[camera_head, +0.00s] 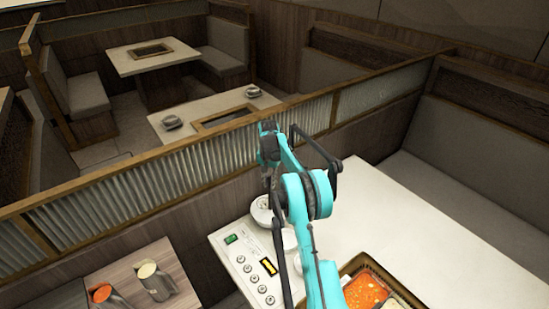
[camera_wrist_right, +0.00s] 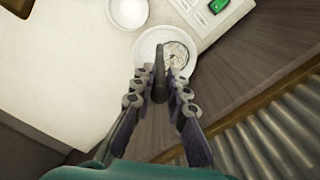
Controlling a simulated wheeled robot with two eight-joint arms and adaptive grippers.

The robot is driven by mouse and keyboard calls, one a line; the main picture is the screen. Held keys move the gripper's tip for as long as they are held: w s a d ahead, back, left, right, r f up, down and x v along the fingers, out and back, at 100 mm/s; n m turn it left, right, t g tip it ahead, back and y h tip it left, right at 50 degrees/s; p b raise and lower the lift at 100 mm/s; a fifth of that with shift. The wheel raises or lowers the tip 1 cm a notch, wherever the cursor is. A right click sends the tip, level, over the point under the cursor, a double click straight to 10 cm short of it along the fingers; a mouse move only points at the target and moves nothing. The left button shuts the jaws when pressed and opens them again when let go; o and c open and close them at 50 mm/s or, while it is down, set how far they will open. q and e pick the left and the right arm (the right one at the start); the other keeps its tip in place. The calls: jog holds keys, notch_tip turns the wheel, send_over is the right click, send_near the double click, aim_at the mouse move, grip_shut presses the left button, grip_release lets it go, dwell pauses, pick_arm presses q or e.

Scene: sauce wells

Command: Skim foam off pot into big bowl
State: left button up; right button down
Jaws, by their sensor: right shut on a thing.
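My right gripper (camera_wrist_right: 159,76) is shut on the dark handle of a skimmer (camera_wrist_right: 176,54). The skimmer's round mesh head is over the big white bowl (camera_wrist_right: 143,50) in the right wrist view; whether it touches the bowl is not clear. The big bowl (camera_head: 257,213) also shows in the head view beside my teal right arm, which partly hides it. The pot (camera_head: 345,268) is at the bottom of the head view, with orange-red broth (camera_head: 366,291) in one compartment and a paler one beside it. I cannot make out foam. My left gripper is out of view.
A smaller white bowl (camera_wrist_right: 127,12) stands near the big one. A control panel (camera_head: 250,268) with knobs lies along the table's edge. A ribbed glass partition (camera_head: 170,180) runs behind. Two containers (camera_head: 155,280) stand on a side surface at left. The table's right part is clear.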

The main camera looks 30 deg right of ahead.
pick_arm(q)
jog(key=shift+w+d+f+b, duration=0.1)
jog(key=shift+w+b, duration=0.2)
jog(key=shift+b, duration=0.25)
pick_arm(e)
jog(key=d, duration=0.1)
jog(key=w+d+f, duration=0.1)
jog(key=d, duration=0.1)
jog(key=shift+w+f+m, duration=0.1)
jog(key=shift+f+m, duration=0.05)
jog(key=shift+m, duration=0.25)
jog(key=shift+w, duration=0.1)
pick_arm(q)
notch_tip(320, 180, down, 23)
jog(key=b, duration=2.3)
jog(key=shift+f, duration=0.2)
pick_arm(e)
jog(key=s+a+f+t+h, duration=0.6)
jog(key=s+f+t, duration=0.4)
jog(key=shift+s+a+f+t+h, duration=0.2)
jog(key=shift+s+a+t+h, duration=0.1)
